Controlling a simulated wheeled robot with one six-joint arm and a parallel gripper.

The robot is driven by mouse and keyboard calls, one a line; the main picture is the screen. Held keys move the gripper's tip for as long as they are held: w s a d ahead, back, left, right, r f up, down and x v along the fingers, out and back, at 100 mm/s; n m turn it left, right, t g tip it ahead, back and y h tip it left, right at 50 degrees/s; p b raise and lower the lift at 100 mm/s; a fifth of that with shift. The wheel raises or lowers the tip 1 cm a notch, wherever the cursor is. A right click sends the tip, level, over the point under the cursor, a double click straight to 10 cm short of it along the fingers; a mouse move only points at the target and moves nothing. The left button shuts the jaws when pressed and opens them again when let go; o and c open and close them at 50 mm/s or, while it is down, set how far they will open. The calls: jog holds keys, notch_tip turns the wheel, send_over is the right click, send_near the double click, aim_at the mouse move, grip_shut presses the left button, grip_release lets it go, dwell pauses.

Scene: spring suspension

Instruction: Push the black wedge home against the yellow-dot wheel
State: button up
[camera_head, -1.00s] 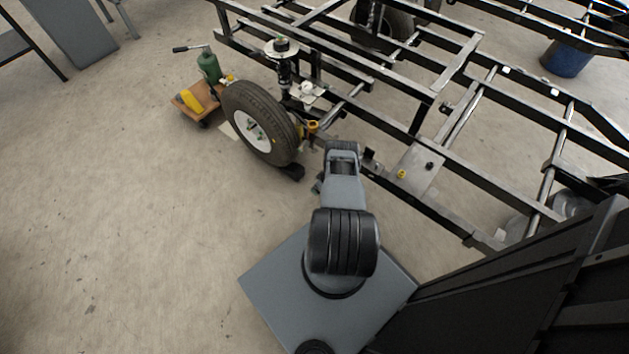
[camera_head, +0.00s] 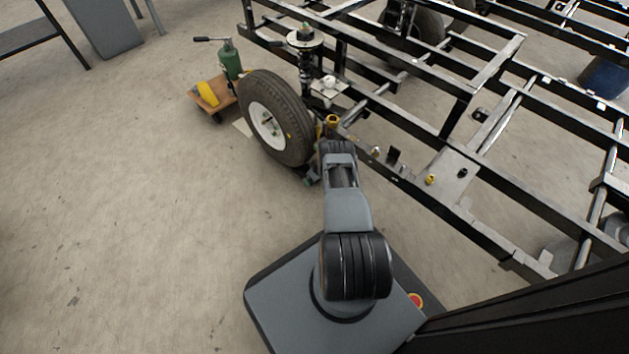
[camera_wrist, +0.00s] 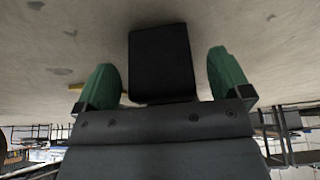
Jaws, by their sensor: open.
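The black wedge (camera_wrist: 162,52) lies on the floor between my two green fingertips in the wrist view. A gap shows on each side of it, so my gripper (camera_wrist: 166,76) is open around it and not clamped. In the head view my gripper (camera_head: 309,182) is low at the near foot of the wheel, mostly hidden by my own arm. The wheel (camera_head: 256,92) stands upright with a yellow dot (camera_head: 289,136) on its pale hub. My arm hides most of the wedge there, so I cannot tell whether it touches the tyre.
The black frame (camera_head: 425,200) runs close along the right of my arm. A wooden dolly (camera_head: 228,101) with a green bottle jack (camera_head: 231,64) and a yellow item (camera_head: 208,93) stands beyond the wheel. The floor (camera_head: 130,200) at left is clear.

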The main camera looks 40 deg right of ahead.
aim_at(305, 170)
jog(key=shift+w+f+b, duration=0.2)
jog(key=shift+f+b, duration=0.15)
jog(key=shift+f, duration=0.25)
jog(key=c, duration=1.3)
jog(key=shift+w+a, duration=0.3)
jog(key=shift+w, duration=0.5)
jog(key=shift+w+r, duration=0.1)
jog(key=shift+w, duration=0.4)
